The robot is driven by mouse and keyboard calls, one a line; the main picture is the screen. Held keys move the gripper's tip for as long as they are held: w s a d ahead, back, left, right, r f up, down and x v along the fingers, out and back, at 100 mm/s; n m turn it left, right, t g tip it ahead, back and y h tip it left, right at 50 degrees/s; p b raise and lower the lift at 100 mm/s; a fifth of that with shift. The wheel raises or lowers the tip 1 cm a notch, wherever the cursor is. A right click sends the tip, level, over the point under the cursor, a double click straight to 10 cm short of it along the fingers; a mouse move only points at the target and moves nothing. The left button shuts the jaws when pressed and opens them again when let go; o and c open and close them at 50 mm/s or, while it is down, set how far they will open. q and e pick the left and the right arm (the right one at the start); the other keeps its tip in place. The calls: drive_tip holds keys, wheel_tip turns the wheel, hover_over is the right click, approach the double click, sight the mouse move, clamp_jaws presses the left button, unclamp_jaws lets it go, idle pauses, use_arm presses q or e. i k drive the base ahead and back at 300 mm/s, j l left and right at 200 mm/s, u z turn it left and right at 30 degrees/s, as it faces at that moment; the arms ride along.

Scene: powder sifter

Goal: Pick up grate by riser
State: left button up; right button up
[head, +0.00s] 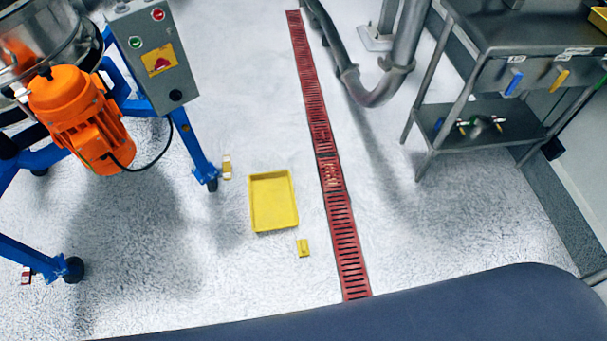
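A long red slotted drain grate (313,105) runs in a line along the floor from the top middle to the lower middle. One section of it (330,174) looks different, with lighter, reddish-orange patches on its surface. I cannot clearly make out a riser on it. The near end of the grate line passes out of sight behind the dark blue-grey surface at the bottom. Neither of my grippers shows in the head view.
A yellow tray (251,205) and a small yellow item (303,248) lie left of the grate. A blue-framed machine with an orange motor (78,108) stands left. A grey pipe (372,92) and a metal table (510,40) stand right.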

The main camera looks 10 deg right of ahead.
sight(331, 173)
drive_tip(key=i+l+u, duration=0.1)
drive_tip(key=u, duration=0.3)
drive_tip(key=i+l+u, duration=0.1)
drive_tip(key=l+u, duration=0.2)
drive_tip(key=u, duration=0.15)
drive_tip(key=l+u, duration=0.2)
drive_tip(key=u, duration=0.2)
drive_tip(key=l+u, duration=0.25)
drive_tip(key=u, duration=0.15)
